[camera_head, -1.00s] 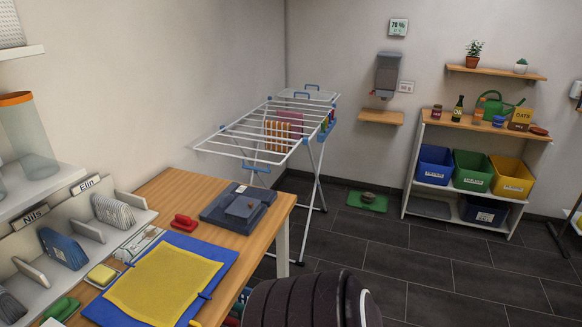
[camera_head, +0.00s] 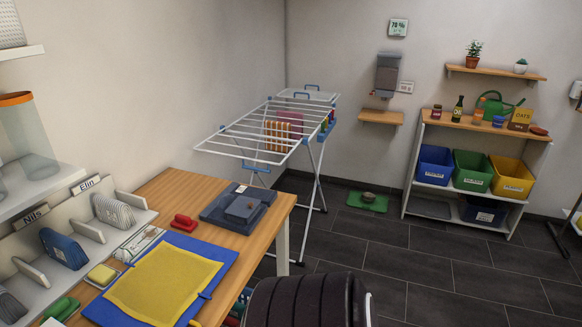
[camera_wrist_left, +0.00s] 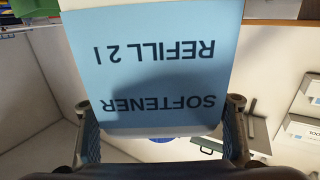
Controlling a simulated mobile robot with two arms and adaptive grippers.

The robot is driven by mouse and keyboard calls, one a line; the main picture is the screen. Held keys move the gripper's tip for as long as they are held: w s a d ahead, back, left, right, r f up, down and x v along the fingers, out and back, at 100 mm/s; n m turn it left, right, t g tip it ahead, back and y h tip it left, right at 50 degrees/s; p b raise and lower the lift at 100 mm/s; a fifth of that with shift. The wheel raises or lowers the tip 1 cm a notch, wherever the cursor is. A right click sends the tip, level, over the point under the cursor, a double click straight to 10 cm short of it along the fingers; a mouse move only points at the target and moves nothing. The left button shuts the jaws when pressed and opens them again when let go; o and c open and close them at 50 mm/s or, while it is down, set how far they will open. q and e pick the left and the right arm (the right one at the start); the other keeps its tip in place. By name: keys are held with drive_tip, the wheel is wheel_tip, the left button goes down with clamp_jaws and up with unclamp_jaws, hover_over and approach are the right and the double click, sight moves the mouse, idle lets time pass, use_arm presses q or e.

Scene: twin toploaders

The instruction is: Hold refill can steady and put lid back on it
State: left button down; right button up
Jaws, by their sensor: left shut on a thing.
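The refill can (camera_wrist_left: 160,75) fills the middle of the left wrist view. It has a light blue label reading "SOFTENER REFILL 2 l", upside down in this view, and a white edge on top. My left gripper (camera_wrist_left: 163,120) has one finger on each side of the can and is shut on it. A dark shadow falls on the lower part of the label. The can's opening is out of view, and I cannot make out the lid in any view. My right gripper is not in view.
A wooden table (camera_head: 176,185) at left holds a yellow cloth (camera_head: 165,285) on a blue mat (camera_head: 215,250), a red object (camera_head: 184,221) and a dark blue stack (camera_head: 238,208). A drying rack (camera_head: 265,130) stands behind. Tiled floor (camera_head: 420,260) is open toward the shelf (camera_head: 480,122).

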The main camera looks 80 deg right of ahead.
use_arm(q)
drive_tip(key=shift+r, duration=0.3)
drive_tip(key=shift+d+r, duration=0.1)
drive_tip(key=shift+r, duration=0.15)
drive_tip(key=shift+f, duration=0.15)
drive_tip(key=shift+w, duration=0.1)
